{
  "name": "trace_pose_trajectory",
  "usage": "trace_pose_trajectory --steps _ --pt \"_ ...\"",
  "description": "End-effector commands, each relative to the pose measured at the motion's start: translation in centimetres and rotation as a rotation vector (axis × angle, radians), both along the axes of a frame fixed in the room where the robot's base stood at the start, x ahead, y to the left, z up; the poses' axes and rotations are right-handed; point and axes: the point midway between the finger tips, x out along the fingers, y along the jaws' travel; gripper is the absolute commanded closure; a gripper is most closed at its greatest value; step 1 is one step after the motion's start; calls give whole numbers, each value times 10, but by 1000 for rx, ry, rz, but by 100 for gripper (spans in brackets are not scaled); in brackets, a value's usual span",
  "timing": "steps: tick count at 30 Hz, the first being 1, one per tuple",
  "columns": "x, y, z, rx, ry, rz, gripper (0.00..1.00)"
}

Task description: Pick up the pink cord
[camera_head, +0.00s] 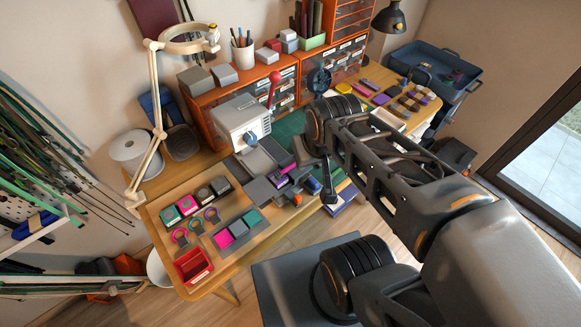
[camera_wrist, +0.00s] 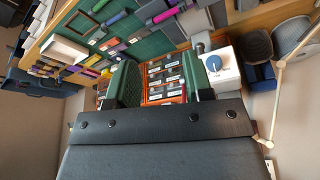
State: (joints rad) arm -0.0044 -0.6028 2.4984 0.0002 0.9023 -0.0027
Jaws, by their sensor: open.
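No pink thing here shows clearly as a loose cord. A bright pink strip (camera_head: 287,168) lies on grey blocks at the middle of the bench, and a similar pink strip (camera_wrist: 165,15) shows at the top of the wrist view. In the head view my gripper (camera_head: 330,194) hangs near the bench's front edge, right of the grey blocks.
A white machine (camera_head: 243,122) with a blue knob stands behind the grey blocks. A red bin (camera_head: 193,266) is at the bench's front left corner. A pale jointed lamp (camera_head: 155,125) rises at left. Orange drawer units (camera_head: 285,98) line the back. Small coloured pieces crowd the right end.

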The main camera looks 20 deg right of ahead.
Motion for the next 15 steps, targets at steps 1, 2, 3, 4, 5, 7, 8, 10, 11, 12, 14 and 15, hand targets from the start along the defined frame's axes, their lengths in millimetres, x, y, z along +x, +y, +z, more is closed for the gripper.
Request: trace_pose_trajectory --steps 1,2,3,4,5,7,8,10,11,12,14,15 --pt "1 0 -10 0 21 1 53" --pt "1 0 -17 -1 39 1 53" --pt "4 0 -26 0 64 2 53" --pt "8 0 -32 0 82 2 53" --pt "13 0 -39 -1 101 3 53" --pt "30 0 -54 3 150 -8 53" --pt "39 0 -60 9 172 -32 53" --pt "61 1 -74 31 224 -130 53" --pt "71 2 -80 41 243 -185 53" --pt "85 2 -87 56 269 -269 53" --pt "105 3 -98 79 302 -417 53" --pt "117 3 -103 95 316 -520 53"
